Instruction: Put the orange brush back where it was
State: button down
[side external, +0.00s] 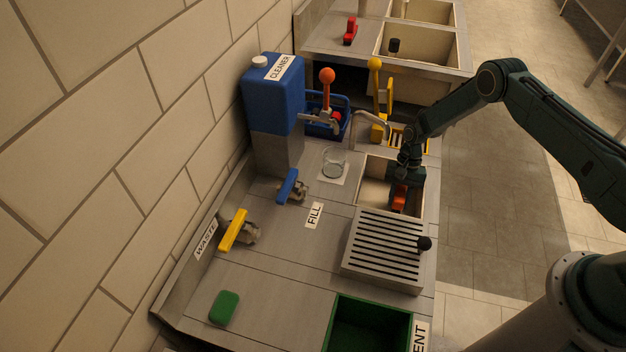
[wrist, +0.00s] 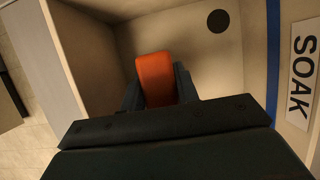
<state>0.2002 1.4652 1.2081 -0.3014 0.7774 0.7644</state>
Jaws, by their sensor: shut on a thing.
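My gripper (side external: 402,185) is shut on the orange brush (side external: 399,199) and points down over the right part of the grey sink basin (side external: 374,192). In the wrist view the orange brush (wrist: 156,78) sits between my two dark fingers. Pale basin walls surround it, and a round dark drain (wrist: 218,20) shows beyond it. A SOAK label (wrist: 302,70) is at the right of that view. The brush's lower end is hidden, and I cannot tell whether it touches the basin floor.
A slotted drainer (side external: 385,247) with a black knob (side external: 424,243) stands in front of the basin. A glass beaker (side external: 333,163), a curved tap (side external: 371,118), a blue-handled valve (side external: 288,186) and a blue CLEANER can (side external: 274,95) are left and behind. The counter around the FILL label is largely clear.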

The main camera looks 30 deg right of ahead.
jog(key=shift+r, duration=0.15)
notch_tip(320, 180, up, 22)
jog(key=s+a, duration=0.3)
jog(key=a, duration=1.6)
jog(key=s+a, duration=0.4)
jog(key=a, duration=1.5)
jog(key=shift+s+a+f, duration=0.1)
jog(key=shift+a+f, duration=0.05)
jog(key=shift+f, duration=2.65)
jog(key=shift+f, duration=0.15)
jog(key=shift+f, duration=3.8)
jog(key=shift+f, duration=0.45)
